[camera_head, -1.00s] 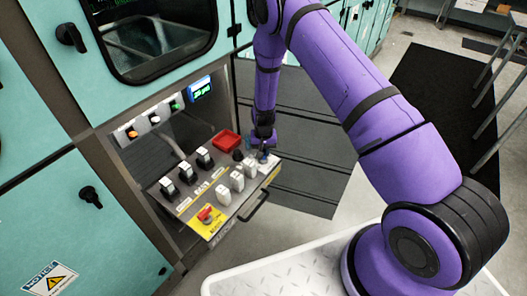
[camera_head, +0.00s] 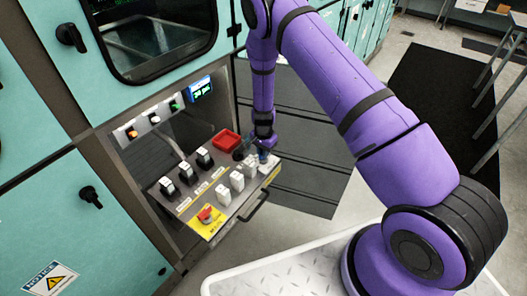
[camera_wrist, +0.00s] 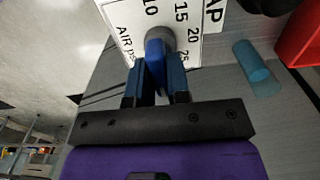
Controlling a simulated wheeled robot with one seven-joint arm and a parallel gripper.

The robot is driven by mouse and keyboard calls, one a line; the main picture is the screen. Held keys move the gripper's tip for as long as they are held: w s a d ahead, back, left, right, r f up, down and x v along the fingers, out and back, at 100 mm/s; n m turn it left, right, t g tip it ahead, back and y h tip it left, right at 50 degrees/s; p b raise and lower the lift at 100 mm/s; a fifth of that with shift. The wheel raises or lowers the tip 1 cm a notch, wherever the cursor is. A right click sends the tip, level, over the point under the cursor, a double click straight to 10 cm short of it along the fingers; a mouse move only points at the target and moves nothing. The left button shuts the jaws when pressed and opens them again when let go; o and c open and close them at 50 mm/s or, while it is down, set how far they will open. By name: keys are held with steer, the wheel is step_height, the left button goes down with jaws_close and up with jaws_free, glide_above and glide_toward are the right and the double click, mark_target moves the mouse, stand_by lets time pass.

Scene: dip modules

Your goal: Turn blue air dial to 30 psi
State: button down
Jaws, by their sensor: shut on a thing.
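The blue air dial (camera_wrist: 155,52) sits on a white label plate (camera_wrist: 120,22) in the wrist view. The plate is marked "AIR psi" with 10, 15, 20 and 25; any 30 mark is not visible. My gripper (camera_wrist: 156,82) has its two dark blue fingers on either side of the dial, shut on it. The dial's exact pointer reading is unclear. In the head view my gripper (camera_head: 262,155) is at the far right end of the control panel (camera_head: 228,208), and the dial is largely hidden there.
Several white and black switches and a red emergency button (camera_head: 206,214) line the panel. A small lit display (camera_head: 202,90) is above, its digits hard to read. A cyan cylinder (camera_wrist: 257,68) stands beside the dial.

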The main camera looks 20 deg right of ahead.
stand_by(0.5)
steer(key=c, duration=1.1)
jaws_free()
step_height(320, 180, up, 11)
steer(key=shift+f, duration=0.1)
steer(key=s+d+r+n+t+y, duration=0.15)
steer(key=s+r, duration=0.35)
steer(key=r, duration=1.1)
steer(key=s+d+r+n+t, duration=0.1)
steer(key=s+r+n, duration=0.3)
steer(key=r, duration=1.2)
steer(key=s+d+r+n+t, duration=0.1)
steer(key=s+r, duration=0.3)
steer(key=s, duration=0.5)
steer(key=s+d+r+n+h, duration=0.1)
steer(key=s+r, duration=0.3)
steer(key=s, duration=0.6)
steer(key=s+d+r+n+t, duration=0.1)
steer(key=s+d+r+n, duration=0.1)
steer(key=s, duration=0.7)
steer(key=shift+s+d+r+n+t+h, duration=0.1)
steer(key=shift+s+r+n+t+h, duration=0.2)
steer(key=shift+r, duration=0.35)
steer(key=shift+w+r+n+t+y, duration=0.1)
steer(key=shift+r+n, duration=0.25)
steer(key=shift+r, duration=0.25)
